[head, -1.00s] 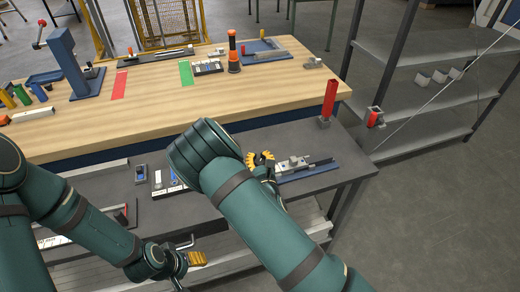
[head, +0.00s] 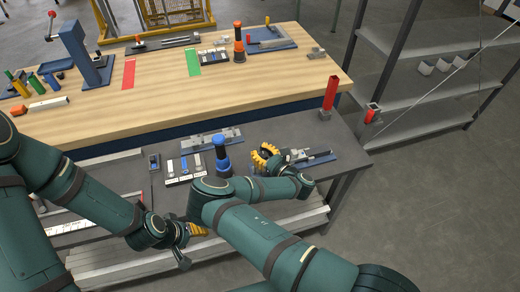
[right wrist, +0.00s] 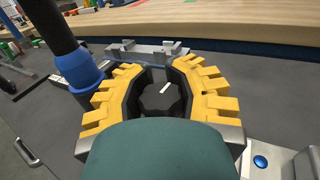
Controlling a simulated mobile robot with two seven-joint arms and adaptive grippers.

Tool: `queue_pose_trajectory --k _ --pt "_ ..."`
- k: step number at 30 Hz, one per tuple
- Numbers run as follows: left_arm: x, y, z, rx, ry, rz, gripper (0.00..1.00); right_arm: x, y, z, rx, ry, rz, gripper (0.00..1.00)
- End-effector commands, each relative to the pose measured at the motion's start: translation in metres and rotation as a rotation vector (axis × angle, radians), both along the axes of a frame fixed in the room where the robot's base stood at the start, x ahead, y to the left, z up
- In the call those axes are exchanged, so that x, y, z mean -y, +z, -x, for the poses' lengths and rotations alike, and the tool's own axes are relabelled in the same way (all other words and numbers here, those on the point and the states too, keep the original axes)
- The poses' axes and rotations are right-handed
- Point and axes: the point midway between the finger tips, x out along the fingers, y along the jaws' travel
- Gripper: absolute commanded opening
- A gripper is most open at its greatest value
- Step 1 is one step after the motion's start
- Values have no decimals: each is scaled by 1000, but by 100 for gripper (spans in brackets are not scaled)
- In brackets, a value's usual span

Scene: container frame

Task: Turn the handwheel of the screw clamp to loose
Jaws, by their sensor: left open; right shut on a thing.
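The screw clamp (head: 318,158) sits on the grey lower bench, with a blue base and metal parts. Its dark, many-sided handwheel (right wrist: 160,98) shows in the right wrist view between the yellow ribbed fingers of my right gripper (right wrist: 160,90). The fingers close around the handwheel from both sides. In the head view, my right gripper (head: 266,156) is at the left end of the clamp, and the handwheel is mostly hidden. My left gripper (head: 193,232) is open and empty by the front edge of the grey bench, partly hidden by my arms.
A dark post with a blue collar (head: 222,158) stands close left of my right gripper; it also shows in the right wrist view (right wrist: 78,68). A metal fixture (head: 211,138) lies behind it. A red upright piece (head: 330,95) stands at the bench's right end.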

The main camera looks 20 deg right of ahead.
Motion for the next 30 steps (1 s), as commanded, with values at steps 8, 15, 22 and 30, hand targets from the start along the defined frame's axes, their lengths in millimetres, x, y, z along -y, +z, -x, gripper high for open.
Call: queue_pose_trajectory --k 8,15,22,30 --pt "0 1 0 0 0 0 59 1 -4 3 -9 70 2 0" --pt "0 1 0 0 0 0 59 1 -4 4 -9 79 0 0" --pt "0 1 0 0 0 0 59 1 -4 4 -9 78 1 0" --pt "0 1 0 0 0 0 59 0 -2 2 -4 79 1 69"
